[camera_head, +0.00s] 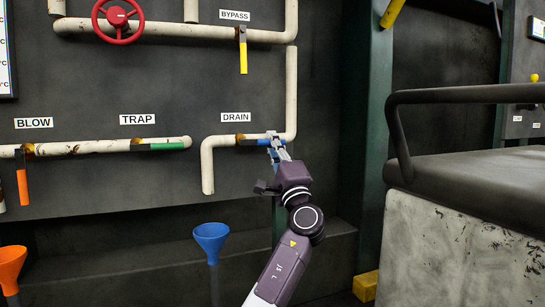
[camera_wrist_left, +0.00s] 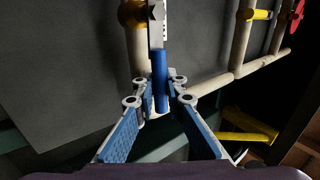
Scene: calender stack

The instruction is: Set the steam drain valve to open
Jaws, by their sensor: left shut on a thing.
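The steam drain valve is on the pale pipe under the DRAIN label (camera_head: 236,117). Its blue lever (camera_head: 262,142) points right, lying along the horizontal pipe run. My left gripper (camera_head: 275,143) is at the lever's right end, coming from below. In the left wrist view the blue lever (camera_wrist_left: 160,68) runs between the two fingers, which are shut on its end part. The brass valve body (camera_wrist_left: 133,13) shows at the top there. The fingers partly hide the lever's end in the head view. My right gripper is not in view.
A blue funnel (camera_head: 211,238) stands below the pipe. Nearby are a green TRAP lever (camera_head: 166,147), an orange BLOW lever (camera_head: 22,187), a yellow BYPASS lever (camera_head: 243,57) and a red handwheel (camera_head: 117,17). A green post (camera_head: 376,130) and railed machine (camera_head: 465,180) stand to the right.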

